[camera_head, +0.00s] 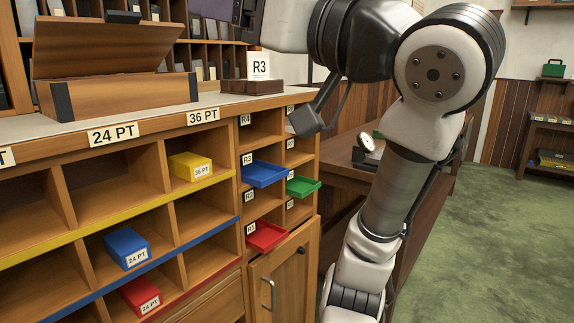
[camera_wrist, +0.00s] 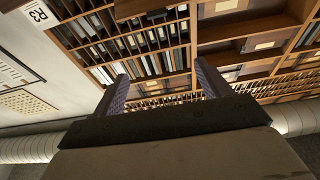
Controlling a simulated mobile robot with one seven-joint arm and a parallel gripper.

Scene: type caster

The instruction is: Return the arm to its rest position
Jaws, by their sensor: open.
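My arm (camera_head: 433,70) rises on the right of the head view and bends over toward the upper left. My gripper (camera_wrist: 161,72) shows in the wrist view as two purple fingers set well apart, with nothing between them. In the head view only a purple part of it shows at the top edge, above the counter; its fingertips are not clear there. The gripper is clear of the cabinet.
An open wooden box (camera_head: 120,95) and an R3 sign (camera_head: 259,66) stand on the counter. Below are cubbies with yellow (camera_head: 190,166), blue (camera_head: 127,247) and red (camera_head: 140,296) boxes. Blue (camera_head: 264,174), green (camera_head: 303,187) and red (camera_head: 266,236) trays jut out. The right floor is clear.

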